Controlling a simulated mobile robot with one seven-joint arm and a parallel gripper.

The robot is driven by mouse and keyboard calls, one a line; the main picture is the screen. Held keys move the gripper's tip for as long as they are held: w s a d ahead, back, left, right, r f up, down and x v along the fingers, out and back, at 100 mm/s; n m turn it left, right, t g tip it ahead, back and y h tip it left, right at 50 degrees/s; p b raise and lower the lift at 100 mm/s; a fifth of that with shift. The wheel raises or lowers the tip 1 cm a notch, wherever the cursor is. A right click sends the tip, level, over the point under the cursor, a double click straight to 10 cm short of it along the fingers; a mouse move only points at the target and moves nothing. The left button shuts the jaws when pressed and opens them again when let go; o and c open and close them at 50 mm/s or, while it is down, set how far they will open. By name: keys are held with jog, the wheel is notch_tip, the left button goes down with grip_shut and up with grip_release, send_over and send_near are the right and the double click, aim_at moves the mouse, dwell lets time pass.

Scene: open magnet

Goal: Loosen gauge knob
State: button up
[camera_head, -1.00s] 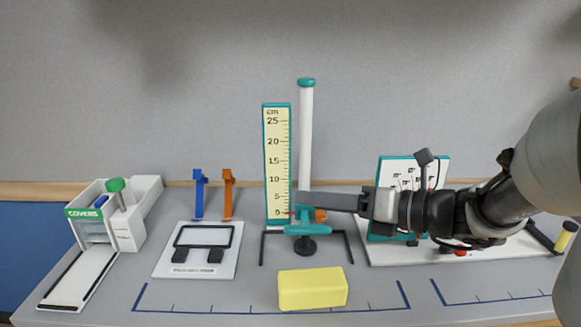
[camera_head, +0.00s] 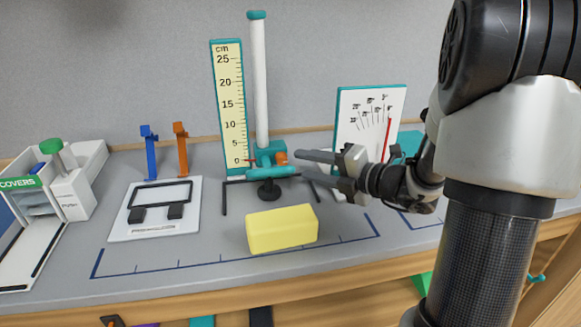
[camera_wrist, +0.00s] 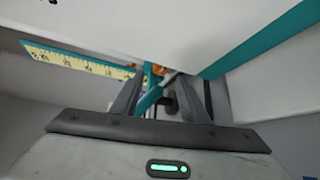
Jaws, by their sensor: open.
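The height gauge has a white post (camera_head: 261,90) and a teal carriage (camera_head: 266,154) low on it. An orange knob (camera_head: 282,157) sticks out of the carriage's right side. A yellow cm scale (camera_head: 229,105) stands left of the post; it also shows in the wrist view (camera_wrist: 75,60). My gripper (camera_head: 303,163) is open, just right of the orange knob, its fingers pointing left at it. I cannot tell whether they touch it. In the wrist view, the orange knob (camera_wrist: 153,69) shows small, beyond the open fingers (camera_wrist: 158,85), partly hidden.
A yellow block (camera_head: 282,229) lies in front of the gauge. A white dial board (camera_head: 369,125) with a red needle stands close behind my gripper. A white plate (camera_head: 155,222), blue and orange hooks (camera_head: 150,155) and a covers dispenser (camera_head: 60,195) are left.

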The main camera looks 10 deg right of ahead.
aim_at(285, 160)
jog(key=b+x, duration=0.1)
jog(key=x, duration=0.5)
jog(key=shift+a, duration=0.15)
jog(key=shift+c, duration=0.4)
grip_shut()
jog(key=shift+r, duration=0.1)
jog(key=shift+r+p, duration=0.1)
jog(key=shift+p, duration=0.25)
jog(key=shift+r+n+g+h+p, duration=0.3)
jog(key=shift+n+h+p, duration=0.25)
jog(key=shift+p, duration=0.55)
jog(key=shift+a+f+n+g+h+p, duration=0.1)
jog(key=shift+n+g+h+p, duration=0.1)
jog(key=shift+n+h+p, duration=0.4)
jog(key=shift+a+n+g+h+p, duration=0.2)
jog(key=shift+n+h+p, duration=0.15)
jog(key=shift+n+h, duration=0.25)
jog(key=shift+d, duration=0.1)
